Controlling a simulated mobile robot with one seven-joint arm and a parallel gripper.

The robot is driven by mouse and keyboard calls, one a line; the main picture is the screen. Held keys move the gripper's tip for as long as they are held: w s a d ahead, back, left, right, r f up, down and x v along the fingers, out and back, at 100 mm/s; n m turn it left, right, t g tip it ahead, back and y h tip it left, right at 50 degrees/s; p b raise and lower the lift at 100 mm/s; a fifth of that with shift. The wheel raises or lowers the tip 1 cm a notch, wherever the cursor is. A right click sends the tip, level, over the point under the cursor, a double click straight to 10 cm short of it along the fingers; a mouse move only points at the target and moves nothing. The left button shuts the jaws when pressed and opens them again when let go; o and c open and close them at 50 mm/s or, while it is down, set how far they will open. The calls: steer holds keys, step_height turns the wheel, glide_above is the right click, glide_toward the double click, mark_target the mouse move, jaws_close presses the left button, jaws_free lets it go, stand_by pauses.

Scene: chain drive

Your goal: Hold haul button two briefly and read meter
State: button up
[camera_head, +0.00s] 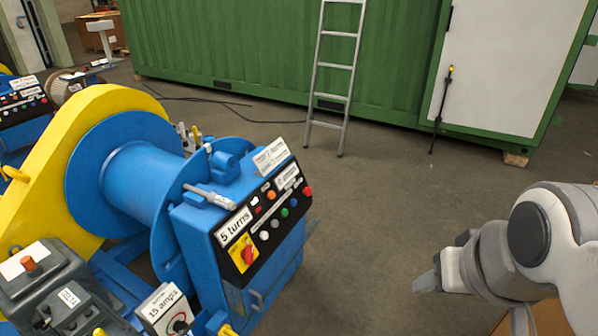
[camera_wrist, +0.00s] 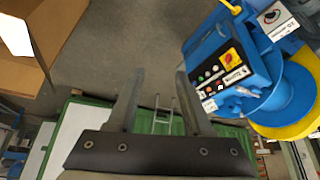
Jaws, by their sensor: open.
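A blue winch (camera_head: 190,200) with a drum stands at left in the head view. Its black control panel (camera_head: 262,225) carries several coloured buttons, including white, orange, blue, green and red ones, and a red knob on yellow (camera_head: 243,254). A card reads "5 turns"; smaller labels are too small to read, so I cannot tell which is haul button two. In the wrist view the panel (camera_wrist: 218,78) is at right. My gripper (camera_head: 428,284) is open and empty, well right of the panel; its fingers (camera_wrist: 160,72) show apart.
A yellow guard (camera_head: 95,105) rises beside the drum. A green container (camera_head: 230,50) stands behind, with a ladder (camera_head: 335,75) leaning on it. A cardboard box (camera_wrist: 35,45) is at upper left in the wrist view. Floor between gripper and winch is clear.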

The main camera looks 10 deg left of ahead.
jaws_close()
stand_by(1.5)
